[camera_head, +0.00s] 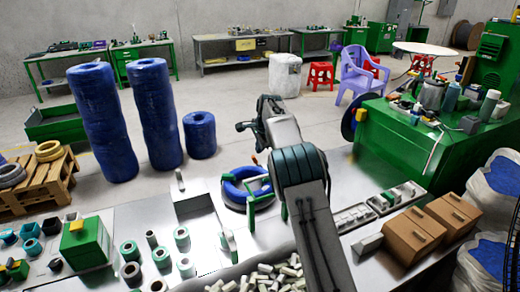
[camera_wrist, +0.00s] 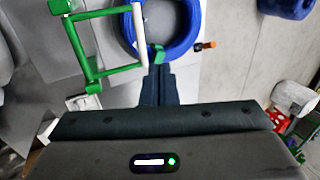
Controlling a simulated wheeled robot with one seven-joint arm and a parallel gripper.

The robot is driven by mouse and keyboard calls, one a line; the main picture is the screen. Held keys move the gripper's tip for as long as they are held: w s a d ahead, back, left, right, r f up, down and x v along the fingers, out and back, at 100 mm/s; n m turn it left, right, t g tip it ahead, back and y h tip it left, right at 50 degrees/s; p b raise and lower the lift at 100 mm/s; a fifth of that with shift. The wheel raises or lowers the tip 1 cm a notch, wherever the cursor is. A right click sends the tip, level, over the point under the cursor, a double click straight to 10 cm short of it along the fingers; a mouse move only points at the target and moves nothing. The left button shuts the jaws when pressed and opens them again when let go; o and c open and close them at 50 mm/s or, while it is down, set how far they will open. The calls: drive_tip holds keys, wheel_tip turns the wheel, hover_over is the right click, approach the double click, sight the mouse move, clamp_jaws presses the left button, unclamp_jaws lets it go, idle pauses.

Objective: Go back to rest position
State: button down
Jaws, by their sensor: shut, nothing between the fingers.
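The blue cable coil (camera_head: 236,196) lies on the metal table, partly behind a green and white frame (camera_head: 283,188). In the wrist view the coil (camera_wrist: 189,38) is at the top, with the frame (camera_wrist: 73,38) to its left. My gripper (camera_wrist: 158,72) shows there as two dark fingers close together, shut and empty, below the coil in the picture. The coil looks apart from the fingers, though their distance in depth is hard to judge. In the head view my arm rises over the table, right of the coil; the fingertips are hard to make out.
Tape rolls and a green box (camera_head: 85,243) stand at the table's left. Pale pieces (camera_head: 262,279) lie at the front. Cardboard boxes (camera_head: 412,234) sit on the right, near a green machine bench (camera_head: 398,150). Tall blue rolls (camera_head: 103,122) stand behind on the floor.

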drive_tip(key=shift+r, duration=0.2)
drive_tip(key=s+d+r+n, duration=0.2)
drive_tip(key=s+d+r, duration=0.15)
drive_tip(key=s, duration=0.35)
drive_tip(key=s+d+r+n, duration=0.2)
drive_tip(key=s+d+r, duration=0.1)
drive_tip(key=s+r, duration=0.3)
drive_tip(key=s+d+r+n, duration=0.2)
drive_tip(key=s+d+r, duration=0.15)
drive_tip(key=s, duration=0.45)
drive_tip(key=s+d+f+n+h, duration=0.1)
drive_tip(key=s+f+n, duration=0.2)
drive_tip(key=s, duration=1.2)
drive_tip(key=s+d+f+n, duration=0.1)
drive_tip(key=s+f+n, duration=0.2)
drive_tip(key=s, duration=1.2)
drive_tip(key=shift+s+d+n+h, duration=0.15)
drive_tip(key=shift+s+n+h, duration=0.2)
drive_tip(key=shift+n, duration=0.45)
drive_tip(key=shift+w, duration=0.1)
